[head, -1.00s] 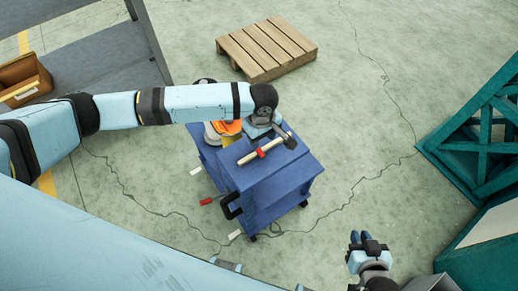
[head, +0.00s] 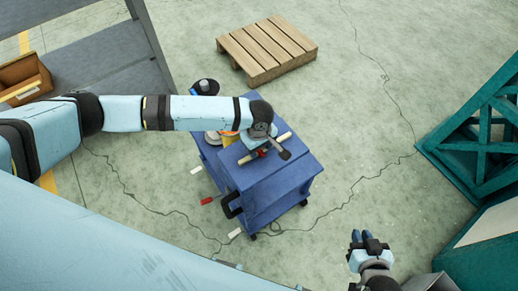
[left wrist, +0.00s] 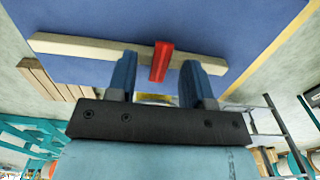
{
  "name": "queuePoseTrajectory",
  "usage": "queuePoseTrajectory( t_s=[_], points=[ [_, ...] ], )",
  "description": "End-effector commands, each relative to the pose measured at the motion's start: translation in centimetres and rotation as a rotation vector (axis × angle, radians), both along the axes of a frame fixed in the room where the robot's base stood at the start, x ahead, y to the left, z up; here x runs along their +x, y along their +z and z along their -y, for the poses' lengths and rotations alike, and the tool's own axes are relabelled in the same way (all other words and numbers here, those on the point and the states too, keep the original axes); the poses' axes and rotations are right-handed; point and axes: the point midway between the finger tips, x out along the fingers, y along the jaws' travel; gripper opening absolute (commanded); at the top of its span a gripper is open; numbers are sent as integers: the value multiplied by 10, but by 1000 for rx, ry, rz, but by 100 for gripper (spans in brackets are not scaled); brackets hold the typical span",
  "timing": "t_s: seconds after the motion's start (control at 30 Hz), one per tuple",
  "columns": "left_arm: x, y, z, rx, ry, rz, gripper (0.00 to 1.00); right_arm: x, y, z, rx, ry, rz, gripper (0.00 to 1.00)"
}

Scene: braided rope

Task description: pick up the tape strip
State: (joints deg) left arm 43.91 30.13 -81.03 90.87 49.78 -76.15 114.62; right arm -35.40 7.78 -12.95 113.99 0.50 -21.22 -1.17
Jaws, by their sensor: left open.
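A cream bar (head: 247,158) with a red piece (head: 262,153) across its middle lies on top of the blue cart (head: 275,185). The red piece (left wrist: 161,62) and cream bar (left wrist: 85,47) also show in the left wrist view.
A wooden pallet (head: 267,48) lies beyond the cart. A teal frame (head: 482,140) stands at right, and a grey shelf with a box (head: 22,80) at left.

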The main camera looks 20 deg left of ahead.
Motion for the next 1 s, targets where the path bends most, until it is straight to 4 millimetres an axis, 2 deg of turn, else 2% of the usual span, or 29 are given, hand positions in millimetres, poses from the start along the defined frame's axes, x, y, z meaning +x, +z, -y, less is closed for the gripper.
queuePoseTrajectory(
  t_s=[0.13, 0.17, 0.33, 0.37, 0.87, 1.0],
  points=[
    [0, -1, 0, 1, 1, -1, 47, 0, 4, 0, 1, 1, 1, 17],
    [0, -1, 0, 0, 0, 0, 42, 0, 3, 0, 1, 1, 1, 17],
    [0, -1, 0, 0, 0, 0, 3, 0, 3, -1, 1, 1, 1, 17],
    [0, -1, 0, 0, 0, 0, 0, 0, 3, -1, 1, 1, 1, 17],
    [0, -1, 0, 0, -1, 1, 0, 0, -4, -1, 1, 2, 0, 17],
    [0, 21, 0, -2, -1, 1, 0, -1, -4, -1, 0, 2, -3, 17]
  ],
)
